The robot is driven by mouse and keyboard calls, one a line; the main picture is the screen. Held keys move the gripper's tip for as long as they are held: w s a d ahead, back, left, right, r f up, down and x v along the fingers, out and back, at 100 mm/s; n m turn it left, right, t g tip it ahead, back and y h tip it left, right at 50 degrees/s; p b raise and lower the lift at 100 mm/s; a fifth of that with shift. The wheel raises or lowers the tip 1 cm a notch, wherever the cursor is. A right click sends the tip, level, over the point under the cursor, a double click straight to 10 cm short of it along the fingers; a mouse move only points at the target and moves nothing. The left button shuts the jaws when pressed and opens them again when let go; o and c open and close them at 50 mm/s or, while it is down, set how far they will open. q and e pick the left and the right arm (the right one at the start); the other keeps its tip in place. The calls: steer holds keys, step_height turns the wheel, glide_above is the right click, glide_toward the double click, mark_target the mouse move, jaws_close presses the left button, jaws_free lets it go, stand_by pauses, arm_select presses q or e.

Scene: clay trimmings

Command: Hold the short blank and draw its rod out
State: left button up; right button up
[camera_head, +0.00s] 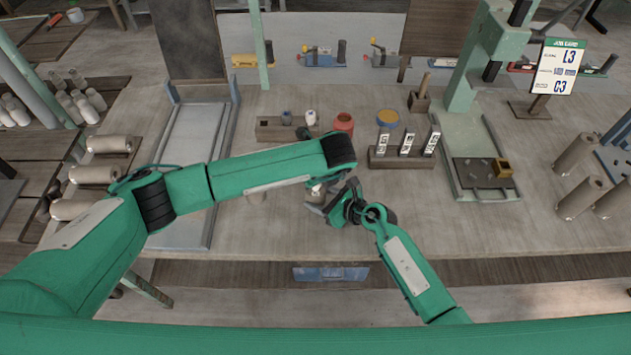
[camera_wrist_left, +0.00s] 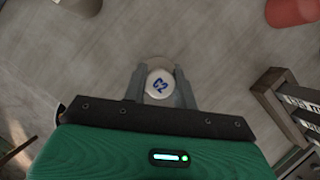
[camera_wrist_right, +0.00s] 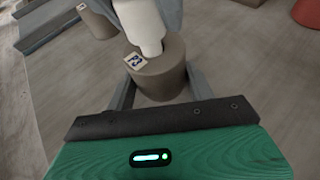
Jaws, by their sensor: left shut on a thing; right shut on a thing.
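My right gripper (camera_wrist_right: 162,95) is shut around the short blank (camera_wrist_right: 170,75), a grey-brown cylinder with a small pale tag on its top, blue print hard to read. A white rod (camera_wrist_right: 140,18) stands in the blank's top, its narrower lower end going into it. My left gripper (camera_wrist_left: 160,82) is shut on the rod from above; the rod's round white end (camera_wrist_left: 158,84) reads C2 between the fingers. In the head view both grippers meet over the table's front middle, where the rod (camera_head: 317,190) shows small and the blank is mostly hidden.
Another blank (camera_head: 256,195) stands close by on the left. Behind are a red pot (camera_head: 343,122), a wooden holder (camera_head: 268,129) and a rack (camera_head: 391,161) with upright tags. Trays lie left (camera_head: 190,140) and right (camera_head: 452,150). A job card (camera_head: 557,68) shows L3 and C3.

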arm_select(q)
step_height(320, 180, up, 9)
steer(key=shift+f, duration=0.1)
arm_select(e)
steer(key=o, duration=1.2)
steer(key=shift+s+d, duration=0.1)
